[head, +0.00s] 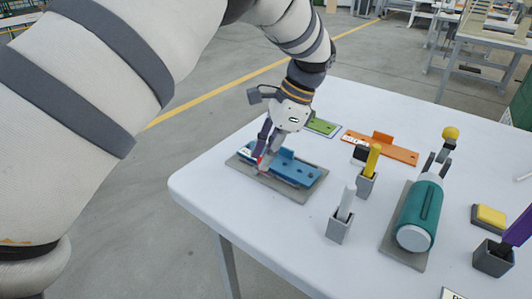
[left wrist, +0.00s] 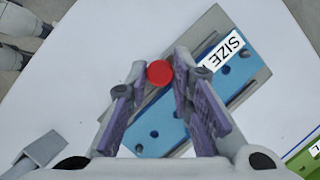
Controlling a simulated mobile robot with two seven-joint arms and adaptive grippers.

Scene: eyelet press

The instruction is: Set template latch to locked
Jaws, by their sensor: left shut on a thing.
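The blue template (head: 297,169) with a white SIZE label lies on a grey base plate (head: 300,193) near the table's left edge. It also shows in the left wrist view (left wrist: 162,128), on its plate (left wrist: 205,27). A round red knob (left wrist: 159,72), apparently the latch's, is at the template's edge. My left gripper (head: 264,161) points down over the template's left part. In the left wrist view its fingertips (left wrist: 159,66) stand on either side of the red knob, shut on it. The fingers hide part of the template. The latch's position cannot be made out. My right gripper is out of view.
A green template (head: 323,127) and an orange template (head: 393,151) lie behind. A teal press (head: 418,214), holders with white (head: 346,203), yellow (head: 373,159) and purple (head: 519,228) tools, and a yellow pad (head: 491,215) stand right. The table's front left is clear.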

